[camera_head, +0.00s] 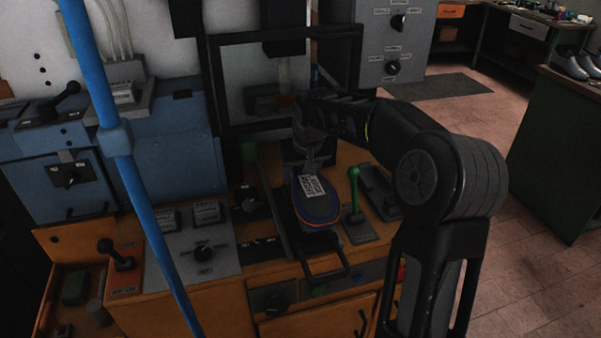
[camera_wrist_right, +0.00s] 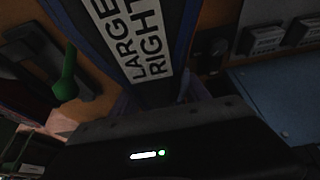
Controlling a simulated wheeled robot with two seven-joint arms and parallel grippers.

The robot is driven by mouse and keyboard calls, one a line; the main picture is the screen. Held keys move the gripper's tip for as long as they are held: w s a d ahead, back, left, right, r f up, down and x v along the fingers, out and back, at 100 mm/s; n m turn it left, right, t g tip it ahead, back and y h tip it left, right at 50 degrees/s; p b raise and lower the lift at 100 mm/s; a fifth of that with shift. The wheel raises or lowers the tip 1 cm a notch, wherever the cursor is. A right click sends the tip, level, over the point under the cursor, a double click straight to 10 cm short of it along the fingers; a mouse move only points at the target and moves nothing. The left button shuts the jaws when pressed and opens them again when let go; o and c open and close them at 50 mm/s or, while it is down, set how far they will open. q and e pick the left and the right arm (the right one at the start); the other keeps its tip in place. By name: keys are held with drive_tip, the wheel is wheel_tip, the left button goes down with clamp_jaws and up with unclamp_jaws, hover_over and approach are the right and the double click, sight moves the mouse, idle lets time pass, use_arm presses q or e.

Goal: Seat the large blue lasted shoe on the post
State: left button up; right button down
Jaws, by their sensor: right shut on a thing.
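The large blue lasted shoe (camera_head: 318,203) is at the press in the middle of the head view. It has a blue upper, an orange line near its edge and a white label. In the right wrist view the label (camera_wrist_right: 134,38) reads "LARGE RIGHT". My right gripper (camera_head: 312,150) reaches in from the right and is shut on the shoe at its far end. The fingertips are dark and hard to make out. The post is hidden under or behind the shoe and gripper, so I cannot tell whether the shoe sits on it. My left gripper is not in view.
A green-knobbed lever (camera_head: 354,190) stands just right of the shoe. A blue pole (camera_head: 118,140) crosses the left side. A framed clear guard (camera_head: 262,85) stands behind. Switch panels (camera_head: 203,252) lie left of the shoe, and a red-plated lever (camera_head: 122,262) is farther left.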

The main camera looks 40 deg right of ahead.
drive_tip(key=shift+f+b, duration=0.55)
idle(0.8)
drive_tip(key=c, duration=0.9)
unclamp_jaws()
drive_tip(key=o, duration=0.5)
drive_tip(key=shift+c, duration=0.2)
drive_tip(key=shift+f, duration=0.15)
drive_tip(key=shift+b+v, duration=0.45)
drive_tip(key=shift+v, duration=3.55)
drive_tip(key=shift+w, duration=0.1)
